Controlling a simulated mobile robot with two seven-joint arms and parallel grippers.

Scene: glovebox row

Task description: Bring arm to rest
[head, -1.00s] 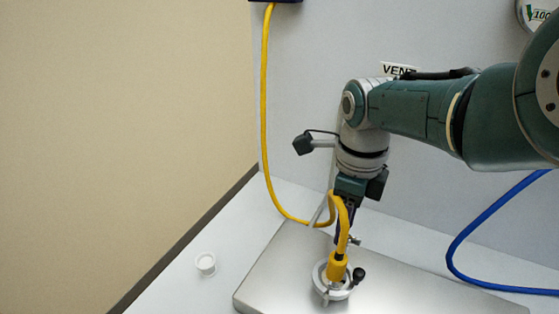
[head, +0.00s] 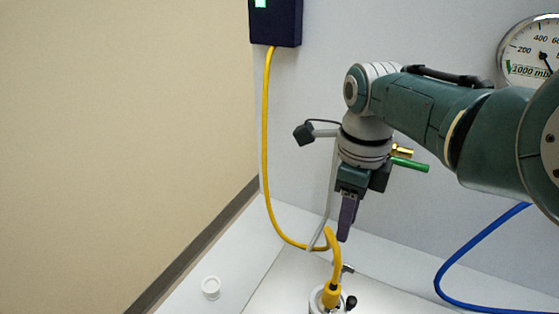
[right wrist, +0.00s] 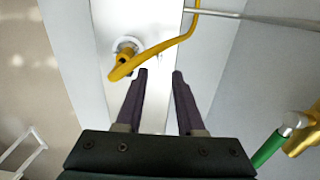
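My right gripper (head: 346,236) hangs fingers down at the middle of the head view. In the right wrist view (right wrist: 160,73) its two dark fingers stand apart with nothing between them. It is above and apart from the yellow hose (head: 266,130), whose lower end (head: 331,296) sits at a grey round fitting (head: 316,301) at the bottom of the head view. The hose also shows in the right wrist view (right wrist: 163,47), crossing beyond the fingertips, with the pale fitting (right wrist: 127,44) beside it. My left gripper is not in view.
A dark box (head: 275,22) hangs on the back wall, with the hose running down from it. A gauge (head: 530,50), green pipe (head: 411,164) and blue hose (head: 470,252) are to the right.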

